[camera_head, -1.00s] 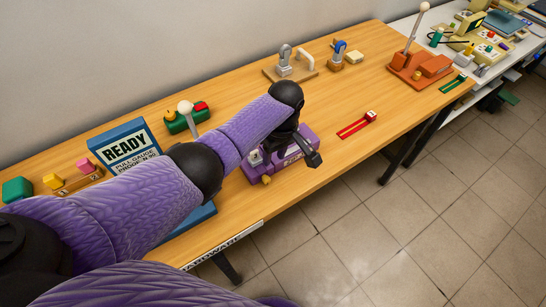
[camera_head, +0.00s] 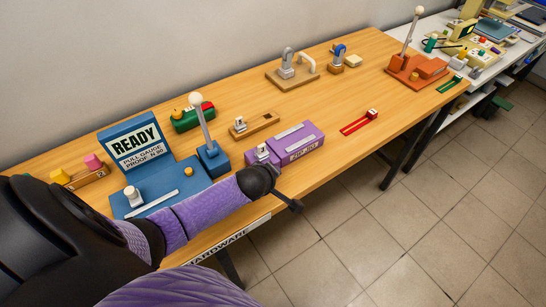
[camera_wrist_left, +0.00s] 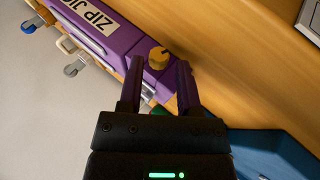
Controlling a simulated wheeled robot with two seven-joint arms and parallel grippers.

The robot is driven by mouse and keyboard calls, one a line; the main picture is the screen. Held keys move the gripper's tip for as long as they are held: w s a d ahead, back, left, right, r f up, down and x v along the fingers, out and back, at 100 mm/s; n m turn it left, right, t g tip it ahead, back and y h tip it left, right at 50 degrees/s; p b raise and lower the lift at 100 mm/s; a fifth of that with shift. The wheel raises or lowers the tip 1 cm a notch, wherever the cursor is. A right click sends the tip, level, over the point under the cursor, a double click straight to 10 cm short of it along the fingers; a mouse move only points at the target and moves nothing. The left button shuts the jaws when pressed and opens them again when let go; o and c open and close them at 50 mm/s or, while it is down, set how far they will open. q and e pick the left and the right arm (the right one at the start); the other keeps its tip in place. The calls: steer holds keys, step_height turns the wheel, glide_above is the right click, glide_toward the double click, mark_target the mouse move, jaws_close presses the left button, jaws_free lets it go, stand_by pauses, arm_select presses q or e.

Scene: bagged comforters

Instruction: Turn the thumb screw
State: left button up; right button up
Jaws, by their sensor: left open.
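A yellow ribbed thumb screw (camera_wrist_left: 159,57) stands on the end of the purple zip jig (camera_wrist_left: 112,40) in the left wrist view. My left gripper (camera_wrist_left: 160,68) is open, with its fingers on either side of the screw, at or just short of it; I cannot tell whether they touch it. In the head view my left gripper is at the near left end of the purple jig (camera_head: 298,142), and my arm hides the screw. My right gripper is not in view.
A blue pull gauge (camera_head: 162,190) with a READY sign and lever stands left of the jig, close to my arm. A wooden block with a clasp (camera_head: 262,125) lies behind the jig. A red slider (camera_head: 358,122) lies right, with bare table around it.

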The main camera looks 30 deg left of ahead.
arm_select(q)
steer(key=shift+w+f, duration=0.25)
steer(key=shift+f, duration=0.05)
steer(key=shift+w, duration=0.1)
jaws_close()
